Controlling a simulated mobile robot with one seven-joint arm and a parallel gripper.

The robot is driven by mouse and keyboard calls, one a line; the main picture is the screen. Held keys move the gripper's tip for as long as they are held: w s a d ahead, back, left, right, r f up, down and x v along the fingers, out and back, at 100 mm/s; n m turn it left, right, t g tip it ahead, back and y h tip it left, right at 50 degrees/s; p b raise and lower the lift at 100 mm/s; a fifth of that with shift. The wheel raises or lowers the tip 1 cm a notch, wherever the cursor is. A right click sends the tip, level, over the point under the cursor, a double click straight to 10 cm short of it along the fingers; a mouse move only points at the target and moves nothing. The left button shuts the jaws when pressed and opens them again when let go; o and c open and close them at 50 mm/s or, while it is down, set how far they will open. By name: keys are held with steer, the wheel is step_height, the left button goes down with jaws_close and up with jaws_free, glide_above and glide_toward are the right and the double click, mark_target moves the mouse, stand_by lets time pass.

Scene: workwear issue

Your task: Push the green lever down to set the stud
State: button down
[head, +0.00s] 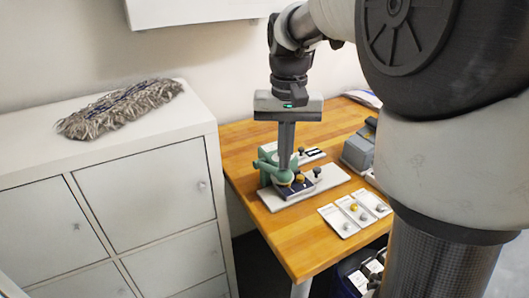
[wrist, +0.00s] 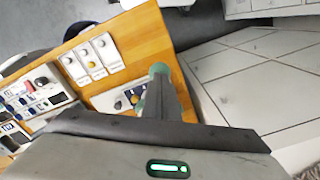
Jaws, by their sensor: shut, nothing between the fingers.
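The green press (head: 266,163) stands on a white board on the wooden table, in the head view. Its green lever is close to my fingertips and partly hidden behind them, so its angle is hard to read. My gripper (head: 285,166) points straight down with its fingers shut and empty, right over the press. I cannot tell whether the tips touch the lever. In the wrist view a rounded green end (wrist: 159,69) shows just past my shut fingers (wrist: 161,98), which hide much of the press.
A white board (head: 325,180) carries the press and small dark parts. Several small white trays (head: 355,212) with knobs lie at the table's front right. A grey device (head: 359,151) stands right of the press. A white cabinet (head: 145,185) with a grey mop head (head: 120,107) stands left.

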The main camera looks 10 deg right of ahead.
mark_target(286, 174)
steer(key=shift+s+d+f+b, duration=0.1)
steer(key=shift+s+f+b, duration=0.05)
steer(key=shift+f+b, duration=0.3)
steer(key=shift+s+f+b, duration=0.15)
steer(key=shift+f+b, duration=0.1)
steer(key=shift+f, duration=0.65)
steer(key=shift+s+f+b, duration=0.2)
steer(key=shift+f+b, duration=0.6)
steer(key=shift+f, duration=0.05)
step_height(286, 174, up, 13)
steer(key=p, duration=1.1)
steer(key=shift+p, duration=0.3)
stand_by(0.4)
